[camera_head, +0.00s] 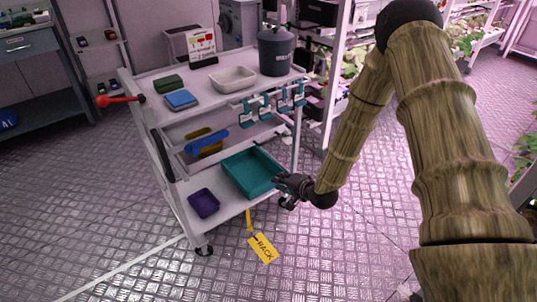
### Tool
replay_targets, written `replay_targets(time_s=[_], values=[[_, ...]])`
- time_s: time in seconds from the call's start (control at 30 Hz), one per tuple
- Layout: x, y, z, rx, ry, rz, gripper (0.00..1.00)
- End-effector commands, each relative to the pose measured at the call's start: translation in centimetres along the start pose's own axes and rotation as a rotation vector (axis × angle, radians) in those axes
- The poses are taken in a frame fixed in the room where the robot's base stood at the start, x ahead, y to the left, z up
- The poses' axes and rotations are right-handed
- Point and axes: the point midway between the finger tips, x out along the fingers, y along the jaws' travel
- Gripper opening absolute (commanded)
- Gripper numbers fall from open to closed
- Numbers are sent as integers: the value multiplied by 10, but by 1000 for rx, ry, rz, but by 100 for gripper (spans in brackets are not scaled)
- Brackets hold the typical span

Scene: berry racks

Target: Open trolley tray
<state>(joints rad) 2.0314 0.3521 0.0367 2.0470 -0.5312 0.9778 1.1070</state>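The grey trolley (138,82) stands left of centre. At its middle level is a pale tray (262,131) with a blue handle bar (207,141) at its front left. Yellow items (208,147) show behind the bar. My gripper (281,183) is dark and small in view, low at the trolley's right side. It is at the right corner of a teal bin (251,172) on the bottom shelf, below and right of the blue bar. I cannot tell whether it touches the bin, nor whether its fingers are open or shut.
The trolley top holds a white dish (233,79), a dark lidded bucket (275,52) and blue and green boxes. Teal clips (267,105) hang on its right side. A purple bin (203,203) sits on the bottom shelf. A yellow tag (262,248) hangs below. The front floor is clear.

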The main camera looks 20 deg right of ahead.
Motion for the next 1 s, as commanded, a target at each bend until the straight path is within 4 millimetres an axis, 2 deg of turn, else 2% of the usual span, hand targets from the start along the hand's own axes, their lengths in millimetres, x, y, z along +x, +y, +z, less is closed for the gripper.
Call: replay_targets(time_s=[0.03,0.13,0.2,0.33,0.57,1.0], values=[[16,-5,-18,45,20,-62,19],[28,-30,-48,129,35,-165,19],[32,-43,-64,174,38,-219,19],[34,-61,-83,229,37,-286,19],[44,-71,-91,249,34,-312,19],[108,-90,-95,246,35,-310,19]])
